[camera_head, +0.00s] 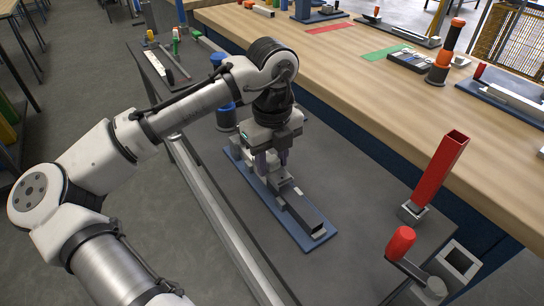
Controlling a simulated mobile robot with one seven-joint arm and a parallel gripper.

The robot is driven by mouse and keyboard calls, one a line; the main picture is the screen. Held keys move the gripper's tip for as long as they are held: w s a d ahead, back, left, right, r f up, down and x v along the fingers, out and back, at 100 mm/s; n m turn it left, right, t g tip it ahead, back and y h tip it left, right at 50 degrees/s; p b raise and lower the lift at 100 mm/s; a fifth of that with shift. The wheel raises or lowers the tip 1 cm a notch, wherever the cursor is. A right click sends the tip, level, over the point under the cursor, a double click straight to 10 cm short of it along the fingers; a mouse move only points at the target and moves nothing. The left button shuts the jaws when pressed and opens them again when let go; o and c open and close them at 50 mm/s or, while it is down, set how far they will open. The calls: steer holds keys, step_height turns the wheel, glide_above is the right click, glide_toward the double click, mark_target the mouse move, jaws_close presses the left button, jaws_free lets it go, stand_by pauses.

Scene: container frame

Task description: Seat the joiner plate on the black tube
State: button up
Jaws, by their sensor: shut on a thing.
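My gripper (274,172) points down over a blue fixture board on the grey bench. Its jaws are shut on a small pale metal piece, which I take to be the joiner plate; the fingers hide most of it. The black tube (303,212) lies along the blue board (262,196), in front of and to the right of the gripper. The tube's near end sits by a small silver block (318,232). The far end of the tube is close under the fingers. I cannot tell whether the plate touches the tube.
A red square tube (441,168) stands upright in a metal socket to the right. A red-handled lever clamp (401,244) is at the lower right. A blue post (224,95) stands behind my gripper. A long wooden workbench (330,65) runs along the back right.

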steer(key=shift+f+b, duration=0.4)
steer(key=shift+f, duration=0.55)
stand_by(0.6)
steer(key=o, duration=1.7)
steer(key=shift+c, duration=0.2)
steer(key=shift+r, duration=0.1)
step_height(320, 180, up, 7)
steer(key=p, duration=0.7)
